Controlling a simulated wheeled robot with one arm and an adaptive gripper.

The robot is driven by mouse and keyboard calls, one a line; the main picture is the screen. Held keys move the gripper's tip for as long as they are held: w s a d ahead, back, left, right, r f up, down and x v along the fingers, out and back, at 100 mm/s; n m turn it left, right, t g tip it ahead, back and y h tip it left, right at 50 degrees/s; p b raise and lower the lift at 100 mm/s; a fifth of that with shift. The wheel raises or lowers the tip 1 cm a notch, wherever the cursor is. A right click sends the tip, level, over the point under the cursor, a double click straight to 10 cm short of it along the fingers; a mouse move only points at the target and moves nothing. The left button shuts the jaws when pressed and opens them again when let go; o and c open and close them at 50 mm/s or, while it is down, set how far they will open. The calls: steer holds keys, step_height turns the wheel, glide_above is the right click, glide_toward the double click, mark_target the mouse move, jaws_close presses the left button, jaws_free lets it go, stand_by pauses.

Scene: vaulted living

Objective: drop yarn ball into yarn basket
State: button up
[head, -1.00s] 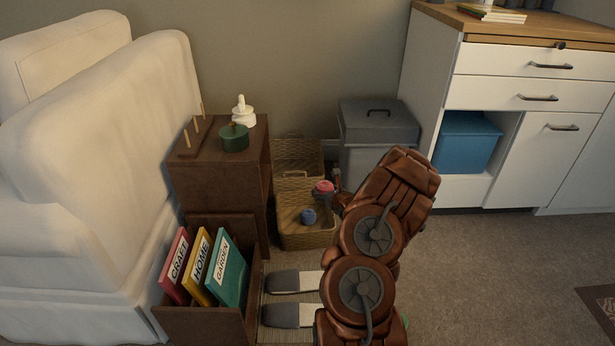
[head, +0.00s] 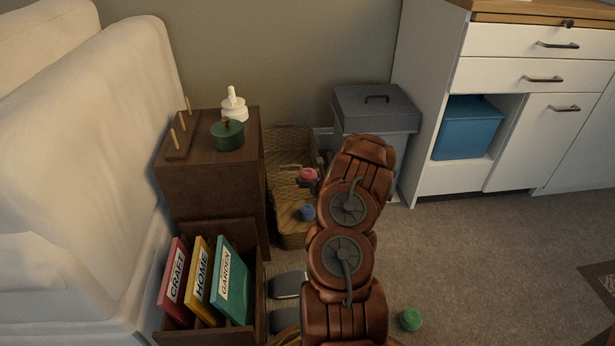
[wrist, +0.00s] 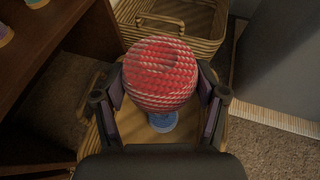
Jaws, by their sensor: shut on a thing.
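A red yarn ball (wrist: 160,75) is held between the two fingers of my gripper (wrist: 162,98), which is shut on it. In the head view the red ball (head: 308,175) shows just left of my arm, above the wicker basket (head: 292,238); most of the gripper is hidden behind my arm. A blue yarn ball (head: 307,212) lies in that basket. In the wrist view the blue ball (wrist: 163,122) shows partly below the red one, with the basket (wrist: 92,140) around it. A green yarn ball (head: 410,319) lies on the carpet to the right of my arm.
A second wicker basket (head: 285,145) stands behind. A dark wooden cabinet (head: 205,190) is on the left, with a magazine holder (head: 250,325) in front. A grey lidded bin (head: 375,105) and white cabinet (head: 440,185) stand right. The carpet at right is mostly open.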

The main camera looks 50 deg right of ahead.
steer(key=shift+f+b, duration=0.4)
steer(key=shift+f, duration=1)
steer(key=o, duration=1.2)
steer(key=shift+s, duration=0.1)
steer(key=v, duration=1.2)
